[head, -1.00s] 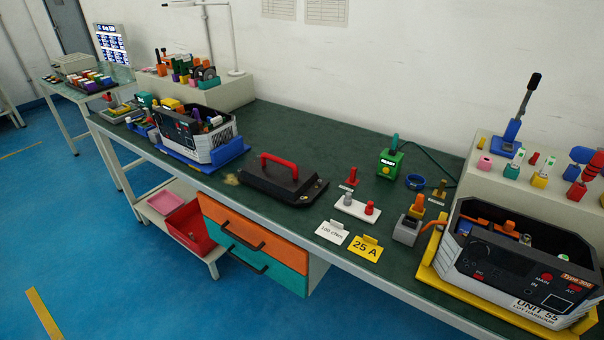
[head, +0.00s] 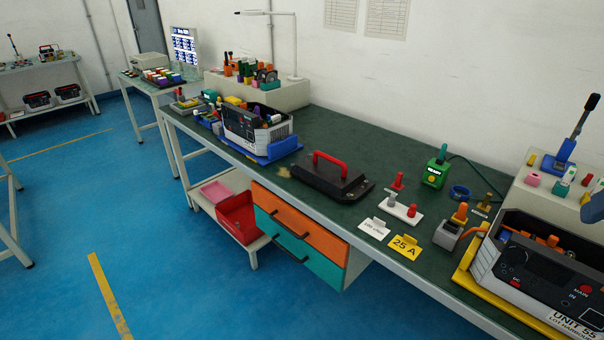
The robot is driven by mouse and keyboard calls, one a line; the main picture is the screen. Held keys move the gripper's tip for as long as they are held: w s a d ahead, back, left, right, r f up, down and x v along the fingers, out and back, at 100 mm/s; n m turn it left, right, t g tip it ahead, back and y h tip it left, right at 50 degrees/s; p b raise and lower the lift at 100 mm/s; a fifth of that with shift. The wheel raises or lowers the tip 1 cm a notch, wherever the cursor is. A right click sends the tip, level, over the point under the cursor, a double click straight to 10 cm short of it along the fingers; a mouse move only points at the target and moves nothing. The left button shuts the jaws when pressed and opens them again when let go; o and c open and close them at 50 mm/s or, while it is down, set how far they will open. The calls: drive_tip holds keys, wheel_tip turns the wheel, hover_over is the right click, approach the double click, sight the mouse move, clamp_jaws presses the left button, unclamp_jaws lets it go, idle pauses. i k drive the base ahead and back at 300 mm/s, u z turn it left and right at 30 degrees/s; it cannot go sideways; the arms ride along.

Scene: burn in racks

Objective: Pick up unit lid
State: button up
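The unit lid (head: 318,180) is a flat black cover with a red handle (head: 330,161) on top. It lies on the dark green bench top (head: 355,133) near the front edge, between two open units. The open unit on the blue tray (head: 257,131) is to its left. The open Unit 55 (head: 545,270) on a yellow tray is to its right, cut by the picture's edge. My gripper does not show in the head view; a blue part at the right edge may be part of my arm, but I cannot tell.
Several small items stand right of the lid: a white block with pegs (head: 400,208), a yellow 25 A card (head: 404,247), a green device (head: 435,172) and a grey block (head: 448,235). Orange and teal drawers (head: 300,235) hang below.

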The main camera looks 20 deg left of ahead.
sight(330, 176)
drive_tip(key=u, duration=1.15)
drive_tip(key=k, duration=0.75)
drive_tip(key=u, duration=0.05)
drive_tip(key=i, duration=0.8)
drive_tip(key=z, duration=0.1)
